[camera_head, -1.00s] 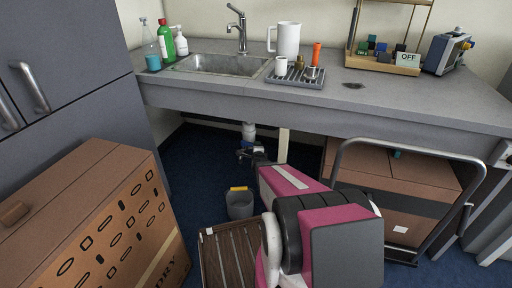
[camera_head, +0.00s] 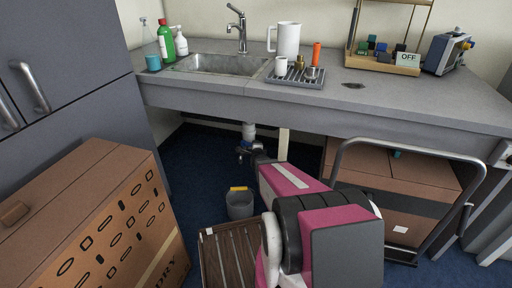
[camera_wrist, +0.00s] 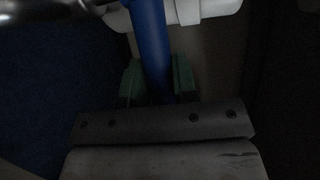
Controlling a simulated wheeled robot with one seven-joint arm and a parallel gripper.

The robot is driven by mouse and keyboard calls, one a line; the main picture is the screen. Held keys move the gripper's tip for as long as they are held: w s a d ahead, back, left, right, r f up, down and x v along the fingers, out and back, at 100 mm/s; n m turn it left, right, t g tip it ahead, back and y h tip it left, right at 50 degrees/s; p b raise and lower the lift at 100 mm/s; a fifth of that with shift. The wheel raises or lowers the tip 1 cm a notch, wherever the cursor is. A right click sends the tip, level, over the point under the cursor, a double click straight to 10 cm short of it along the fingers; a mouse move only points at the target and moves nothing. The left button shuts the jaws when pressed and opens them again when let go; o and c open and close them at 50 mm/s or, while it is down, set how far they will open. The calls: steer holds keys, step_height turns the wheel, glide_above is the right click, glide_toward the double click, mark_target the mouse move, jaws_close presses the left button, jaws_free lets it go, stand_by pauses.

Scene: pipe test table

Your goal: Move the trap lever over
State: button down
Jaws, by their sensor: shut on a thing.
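The trap lever is a blue bar (camera_wrist: 150,45) in the wrist view. It runs down from the top of the picture between the two green finger pads of my gripper (camera_wrist: 157,82), which is shut on it. A white pipe part (camera_wrist: 205,10) lies just beyond the lever. In the head view the white drain pipe (camera_head: 249,131) hangs under the sink. My gripper (camera_head: 246,153) is at the pipe's lower end, small and dark there, and the lever is hard to make out.
A grey bucket (camera_head: 239,205) stands on the floor below the pipe. A cardboard box (camera_head: 90,215) is at left, and a cart with brown boxes (camera_head: 400,185) is at right. The sink (camera_head: 220,66) is in the counter (camera_head: 330,95) above. A slatted wooden crate (camera_head: 232,255) lies in front.

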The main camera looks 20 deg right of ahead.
steer(key=shift+s+a+h, duration=0.1)
steer(key=shift+h, duration=0.2)
steer(key=s+a+m+g+h, duration=0.2)
steer(key=a+m+g+h, duration=0.5)
steer(key=m+g+h, duration=0.5)
steer(key=shift+s+a+m+g, duration=0.3)
steer(key=shift+a+m+g, duration=0.15)
steer(key=shift+m, duration=0.35)
steer(key=shift+g, duration=0.25)
steer(key=c, duration=0.9)
jaws_free()
steer(key=v, duration=1)
steer(key=shift+s+a, duration=0.15)
steer(key=shift+a, duration=0.2)
